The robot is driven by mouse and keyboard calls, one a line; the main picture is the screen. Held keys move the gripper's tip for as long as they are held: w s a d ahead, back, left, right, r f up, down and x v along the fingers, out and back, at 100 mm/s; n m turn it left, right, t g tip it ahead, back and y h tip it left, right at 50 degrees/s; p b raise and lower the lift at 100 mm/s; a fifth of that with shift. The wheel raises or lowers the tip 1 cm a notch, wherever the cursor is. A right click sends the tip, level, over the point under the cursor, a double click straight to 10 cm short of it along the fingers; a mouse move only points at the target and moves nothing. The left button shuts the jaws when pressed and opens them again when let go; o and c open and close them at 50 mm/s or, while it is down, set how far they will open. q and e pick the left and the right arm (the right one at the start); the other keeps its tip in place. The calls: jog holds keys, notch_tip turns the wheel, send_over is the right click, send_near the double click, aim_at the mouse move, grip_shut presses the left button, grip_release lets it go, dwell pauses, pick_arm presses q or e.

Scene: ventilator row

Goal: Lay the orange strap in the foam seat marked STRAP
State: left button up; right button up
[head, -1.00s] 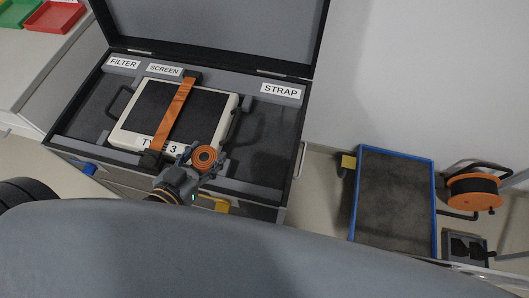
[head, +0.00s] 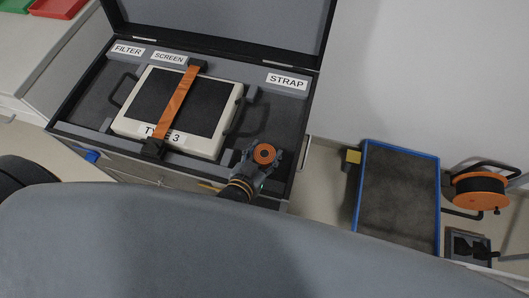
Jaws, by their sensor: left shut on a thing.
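My left gripper (head: 262,158) is shut on a small round orange coil (head: 264,153), which looks like the rolled orange strap. It is at the near right part of the open case, below the STRAP label (head: 287,81) in the picture. The dark foam seat (head: 279,115) beside that label looks empty; the gripper hides part of its near end. I cannot tell how high the coil is above the foam. Another flat orange band (head: 178,100) lies across the screen marked TYPE 3 (head: 210,110). My right gripper is not in view.
The case's raised lid (head: 220,25) stands at the back. FILTER (head: 128,50) and SCREEN (head: 169,58) labels mark other seats. A blue-rimmed dark tray (head: 438,200) and an orange cable reel (head: 480,190) are to the right. Red and green bins show at top left.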

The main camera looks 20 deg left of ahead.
pick_arm(q)
jog(key=shift+f, duration=0.25)
jog(key=shift+f, duration=0.15)
jog(key=o, duration=1.2)
jog(key=v, duration=1.2)
